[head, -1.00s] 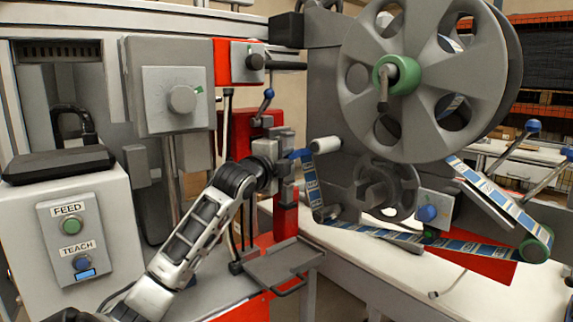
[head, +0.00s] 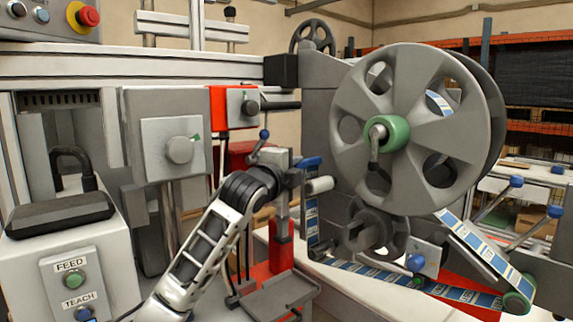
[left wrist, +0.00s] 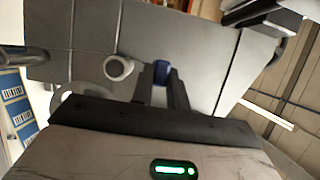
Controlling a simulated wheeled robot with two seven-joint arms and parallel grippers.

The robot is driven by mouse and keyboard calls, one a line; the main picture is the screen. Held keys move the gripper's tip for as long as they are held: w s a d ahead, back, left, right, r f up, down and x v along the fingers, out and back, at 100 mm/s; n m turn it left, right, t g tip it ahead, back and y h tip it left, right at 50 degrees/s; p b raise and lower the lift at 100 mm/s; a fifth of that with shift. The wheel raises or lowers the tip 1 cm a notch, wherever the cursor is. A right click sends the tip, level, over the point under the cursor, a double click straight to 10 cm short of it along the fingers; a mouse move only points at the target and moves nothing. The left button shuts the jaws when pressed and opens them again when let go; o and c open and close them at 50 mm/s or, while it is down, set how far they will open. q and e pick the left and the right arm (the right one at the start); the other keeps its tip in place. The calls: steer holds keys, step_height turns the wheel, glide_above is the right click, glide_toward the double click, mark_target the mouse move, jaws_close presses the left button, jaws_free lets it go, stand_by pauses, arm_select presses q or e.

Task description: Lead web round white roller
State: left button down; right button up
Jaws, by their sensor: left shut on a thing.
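The white roller (head: 319,185) sticks out from the grey machine plate; it also shows in the left wrist view (left wrist: 118,68), left of the fingers. My left gripper (head: 297,165) is shut on the blue end tab (head: 309,162) of the web, just above and slightly left of the roller. In the left wrist view the tab (left wrist: 161,72) sits between the fingertips (left wrist: 162,85). The blue-and-white printed web (head: 312,220) rises below the roller towards the gripper; its part near the roller is partly hidden, so contact cannot be told. My right gripper is out of view.
The big grey reel (head: 415,125) with a green hub stands right of the roller. The web runs from it round a green roller (head: 516,303) and back left. A grey core holder (head: 372,228) sits below the reel. A grey tray (head: 280,295) lies below my left gripper.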

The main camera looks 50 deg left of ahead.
arm_select(q)
steer(key=d, duration=0.1)
steer(key=d+p, duration=0.1)
steer(key=d, duration=0.3)
steer(key=shift+d+f, duration=0.25)
steer(key=shift+f, duration=0.1)
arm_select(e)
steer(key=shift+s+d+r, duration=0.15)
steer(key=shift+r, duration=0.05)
